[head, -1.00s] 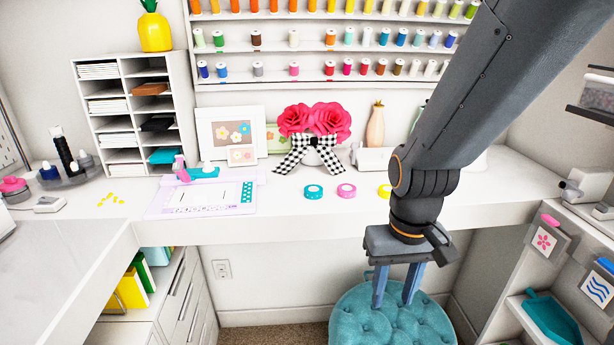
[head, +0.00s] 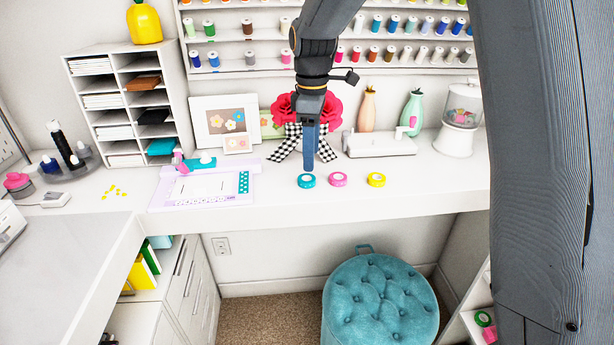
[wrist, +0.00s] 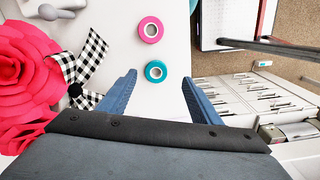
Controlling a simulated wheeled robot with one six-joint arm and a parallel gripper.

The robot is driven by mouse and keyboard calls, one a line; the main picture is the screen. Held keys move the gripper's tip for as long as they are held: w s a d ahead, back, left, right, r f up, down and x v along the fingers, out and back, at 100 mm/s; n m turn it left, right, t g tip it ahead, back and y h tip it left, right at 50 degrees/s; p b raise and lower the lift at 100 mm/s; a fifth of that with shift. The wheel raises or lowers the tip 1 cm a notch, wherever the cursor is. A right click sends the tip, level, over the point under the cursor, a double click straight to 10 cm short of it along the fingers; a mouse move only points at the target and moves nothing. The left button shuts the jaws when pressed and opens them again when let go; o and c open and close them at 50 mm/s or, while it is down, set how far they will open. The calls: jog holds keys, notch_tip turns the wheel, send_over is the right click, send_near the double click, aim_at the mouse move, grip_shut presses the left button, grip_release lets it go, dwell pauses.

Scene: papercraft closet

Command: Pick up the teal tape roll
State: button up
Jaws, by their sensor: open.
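The teal tape roll (head: 306,180) lies flat on the white desk near its front edge, at the left end of a row of three rolls. It also shows in the wrist view (wrist: 156,71), ahead of my gripper and between the lines of its two fingers. My gripper (head: 309,165) points down just above the teal roll, seen edge-on in the head view. In the wrist view my gripper (wrist: 158,80) is open, with nothing between its blue fingers. A pink tape roll (head: 338,180) sits to the right of the teal one.
A yellow roll (head: 376,180) is right of the pink one. The pink flowers with a checkered bow (head: 290,145) stand close behind my gripper. A lilac paper trimmer (head: 205,187) lies to the left. A teal stool (head: 380,305) stands below the desk.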

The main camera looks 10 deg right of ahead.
jog(key=shift+n, duration=0.4)
jog(key=shift+w+a+f+p, duration=0.2)
jog(key=shift+f+p, duration=0.3)
jog(key=shift+f, duration=0.7)
jog(key=shift+w+a+f+p, duration=0.15)
jog(key=shift+f+p, duration=0.4)
jog(key=shift+f, duration=0.65)
jog(key=shift+w+a+f+p, duration=0.2)
jog(key=shift+f+p, duration=0.3)
jog(key=shift+f, duration=0.7)
jog(key=shift+c, duration=0.4)
jog(key=c, duration=1)
